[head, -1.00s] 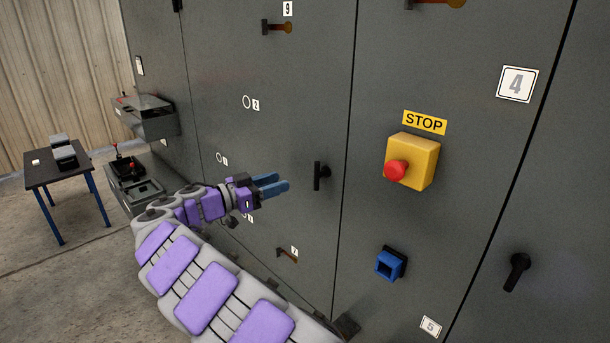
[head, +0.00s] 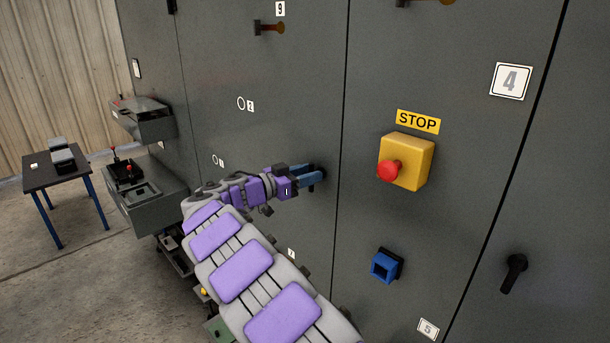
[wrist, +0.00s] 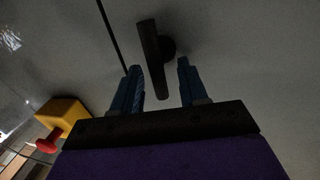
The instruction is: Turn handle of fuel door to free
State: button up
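A black lever handle (wrist: 153,58) sits on the grey cabinet door. In the wrist view it stands slightly tilted, between the two blue fingers of my gripper (wrist: 160,68). A gap shows on each side of the handle, so the fingers are open around its lower part and not closed on it. In the head view my gripper (head: 311,176) is at the door, left of the vertical seam, and its fingers largely hide the handle. No label naming the fuel door is readable.
A yellow box with a red stop button (head: 405,162) and a blue square socket (head: 386,265) lie right of the seam. Another black handle (head: 514,273) is at far right. A small table (head: 55,170) stands at far left.

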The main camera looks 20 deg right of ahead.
jog(key=shift+d, duration=0.15)
jog(key=c, duration=0.3)
jog(key=shift+a, duration=0.3)
grip_shut()
jog(key=shift+n, duration=0.4)
jog(key=n, duration=0.3)
jog(key=n+h, duration=0.1)
jog(key=n, duration=0.2)
jog(key=w+n+t, duration=0.1)
jog(key=n, duration=0.2)
jog(key=shift+a+f, duration=0.1)
jog(key=shift+f, duration=0.15)
jog(key=n, duration=0.1)
jog(key=n+t+p, duration=0.1)
jog(key=n, duration=0.3)
jog(key=shift+f+t+h+p, duration=0.3)
jog(key=shift+t+p, duration=0.1)
jog(key=shift+a+f+n+t+p, duration=0.15)
jog(key=shift+n+t+p, duration=0.1)
jog(key=shift+n, duration=0.65)
jog(key=shift+d+f+n+t+p, duration=0.1)
jog(key=shift+n+t+p, duration=0.15)
jog(key=shift+n, duration=0.65)
jog(key=shift+a+f+n+t+p, duration=0.1)
jog(key=shift+f+n+t+p, duration=0.15)
jog(key=shift+n, duration=0.65)
